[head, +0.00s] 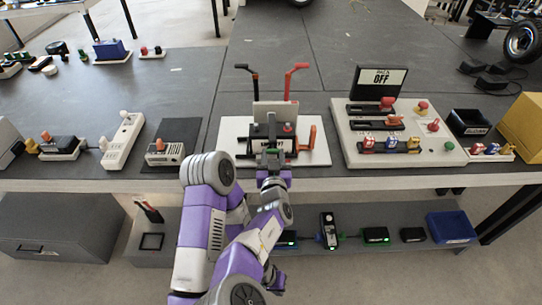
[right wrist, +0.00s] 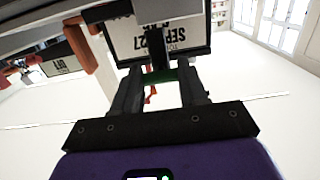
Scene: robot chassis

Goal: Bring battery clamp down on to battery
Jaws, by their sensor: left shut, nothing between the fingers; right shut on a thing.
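The battery stand is a white board (head: 228,134) bearing a dark battery (head: 291,144) with a partly hidden white label. The label side also shows upside down in the right wrist view (right wrist: 150,38). My right gripper (head: 272,158) is at the front of the battery. It is shut on a dark clamp handle (right wrist: 157,58), with a green part between the fingers in the right wrist view (right wrist: 160,75). The grip hides much of the clamp, so I cannot tell whether it touches the battery. My left gripper (head: 275,281) is shut and empty, low in front of the table.
Black and red cable ends (head: 297,68) stand behind the battery. An orange handle (head: 312,137) is at its right. A switch board (head: 350,150) with an OFF sign (head: 381,81) is further right. A power strip (head: 122,140) lies left. A lower shelf (head: 350,212) holds several devices.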

